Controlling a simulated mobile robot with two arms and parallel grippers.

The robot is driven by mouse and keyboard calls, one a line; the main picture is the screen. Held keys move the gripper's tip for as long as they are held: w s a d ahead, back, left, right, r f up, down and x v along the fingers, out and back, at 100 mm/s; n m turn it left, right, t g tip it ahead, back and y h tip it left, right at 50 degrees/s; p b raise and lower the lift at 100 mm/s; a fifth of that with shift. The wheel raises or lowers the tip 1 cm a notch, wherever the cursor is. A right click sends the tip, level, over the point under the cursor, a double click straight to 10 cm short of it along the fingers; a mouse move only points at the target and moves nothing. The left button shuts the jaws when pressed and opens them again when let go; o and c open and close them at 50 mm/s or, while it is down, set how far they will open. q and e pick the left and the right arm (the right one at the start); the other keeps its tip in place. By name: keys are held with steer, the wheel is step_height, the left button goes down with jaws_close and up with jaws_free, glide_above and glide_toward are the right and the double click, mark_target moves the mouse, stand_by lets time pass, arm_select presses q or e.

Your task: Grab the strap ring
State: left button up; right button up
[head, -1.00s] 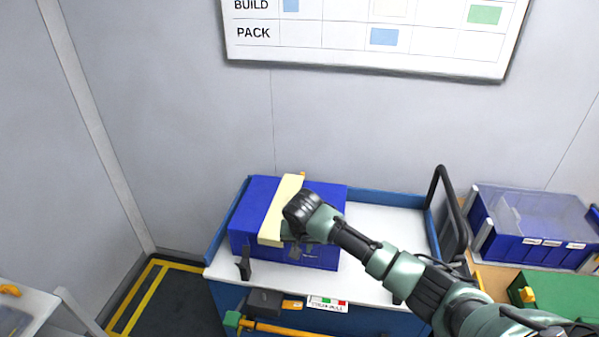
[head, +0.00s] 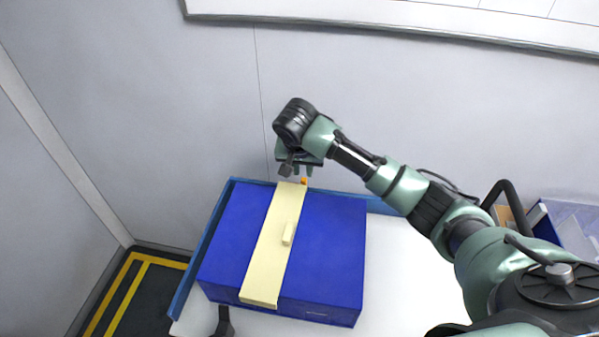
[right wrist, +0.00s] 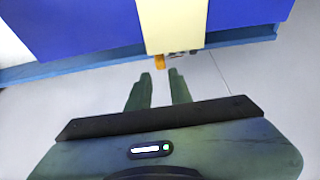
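A blue box (head: 330,245) stands on the cart with a cream strap (head: 268,245) running across its top. A small orange piece, which looks like the strap ring (head: 304,181), shows at the strap's far end by the box's back edge. In the right wrist view the orange ring (right wrist: 159,62) hangs at the end of the strap (right wrist: 172,25), just ahead of the fingertips. My right gripper (head: 297,172) is above and behind that back edge; its two fingers (right wrist: 160,80) are apart with nothing between them.
The cart has a blue rim (head: 190,275) and a bare white top (head: 400,270) right of the box. The grey wall (head: 150,100) rises close behind. A black handle (head: 510,205) stands at the right.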

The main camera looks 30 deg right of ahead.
mark_target(304, 179)
steer(key=shift+x, duration=0.85)
steer(key=shift+f+p, duration=0.3)
steer(key=shift+p, duration=0.15)
steer(key=p+x, duration=0.1)
steer(key=x, duration=0.3)
steer(key=shift+w+f, duration=0.15)
steer(key=shift+f, duration=0.35)
jaws_close()
arm_select(q)
steer(key=shift+s+a+r, duration=0.25)
steer(key=shift+s+r, duration=0.6)
